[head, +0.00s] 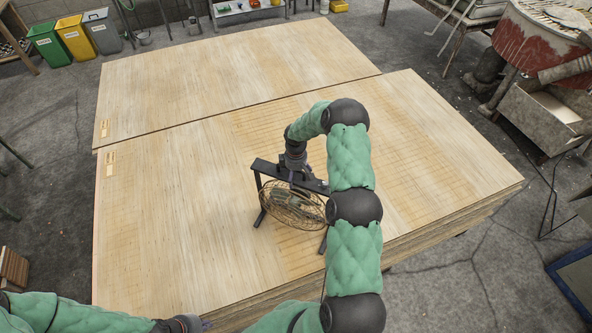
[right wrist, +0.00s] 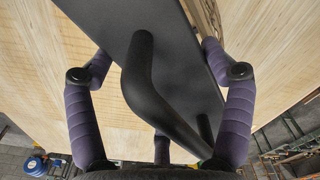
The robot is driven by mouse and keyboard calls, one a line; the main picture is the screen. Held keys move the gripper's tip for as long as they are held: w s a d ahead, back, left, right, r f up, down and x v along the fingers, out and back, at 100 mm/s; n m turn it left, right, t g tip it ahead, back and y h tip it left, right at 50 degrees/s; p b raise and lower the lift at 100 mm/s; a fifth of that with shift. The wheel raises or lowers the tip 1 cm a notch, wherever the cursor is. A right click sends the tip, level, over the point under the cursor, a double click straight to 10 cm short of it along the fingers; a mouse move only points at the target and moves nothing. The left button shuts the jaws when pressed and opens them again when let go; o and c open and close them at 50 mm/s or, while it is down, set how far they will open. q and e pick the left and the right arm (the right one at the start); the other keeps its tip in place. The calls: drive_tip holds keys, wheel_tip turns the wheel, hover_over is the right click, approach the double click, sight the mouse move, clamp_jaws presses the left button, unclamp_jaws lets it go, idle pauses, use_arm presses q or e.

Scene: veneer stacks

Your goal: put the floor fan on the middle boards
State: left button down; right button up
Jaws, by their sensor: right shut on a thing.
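The floor fan (head: 292,204) has a round wire cage in a dark frame with splayed feet. It is upright at the middle of the near board stack (head: 165,220); I cannot tell whether its feet touch the wood. My right gripper (head: 294,176) is above the fan and shut on its top bar. In the right wrist view, the purple fingers (right wrist: 160,75) are around the fan's dark plate and bent black handle (right wrist: 148,75). My right arm hides the fan's right side. My left gripper (head: 190,324) is low at the near edge, partly cut off, its jaws unclear.
A second board stack (head: 225,75) lies behind the near one, with a narrow seam between. Both tops look otherwise clear. Green, yellow and grey bins (head: 75,40) stand at the back left. A red drum (head: 540,45) and a metal box (head: 545,115) stand at the right.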

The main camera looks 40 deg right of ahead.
drive_tip(key=shift+w+d+f, duration=0.1)
drive_tip(key=shift+w+d, duration=0.05)
drive_tip(key=shift+d, duration=0.05)
drive_tip(key=shift+f, duration=0.1)
drive_tip(key=o, duration=1.6)
drive_tip(key=shift+a+f, duration=0.15)
